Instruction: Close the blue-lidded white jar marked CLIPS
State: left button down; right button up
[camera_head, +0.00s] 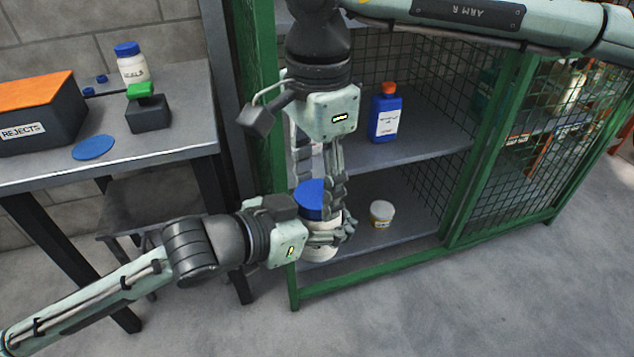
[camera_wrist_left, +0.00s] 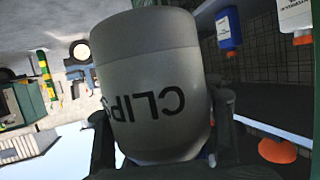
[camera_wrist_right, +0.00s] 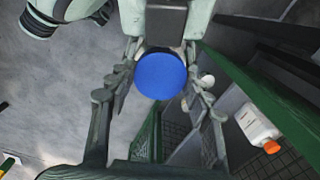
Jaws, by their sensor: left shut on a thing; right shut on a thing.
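The white CLIPS jar (camera_head: 320,247) is upright in front of the green cage's lower shelf in the head view. Its dark lettering shows upside down in the left wrist view (camera_wrist_left: 155,95). My left gripper (camera_head: 328,232) is shut around the jar body from the left, with a finger on each side. The blue lid (camera_head: 311,196) is at the jar's top; its round top shows in the right wrist view (camera_wrist_right: 160,76). My right gripper (camera_head: 322,200) comes from above and is shut on the lid. Fingers hide the seam, so I cannot tell whether the lid is seated.
The green mesh cage (camera_head: 370,284) has a blue bottle (camera_head: 385,113) on its middle shelf and a small tub (camera_head: 381,214) below. The grey bench (camera_head: 180,110) at left holds a REJECTS box (camera_head: 40,112), a blue disc (camera_head: 94,147) and another blue-lidded jar (camera_head: 132,66).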

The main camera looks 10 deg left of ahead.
jog(key=m, duration=0.5)
jog(key=o, duration=1.3)
jog(key=shift+c, duration=0.2)
jog(key=shift+r, duration=0.1)
jog(key=shift+r, duration=2.2)
jog(key=shift+c, duration=0.3)
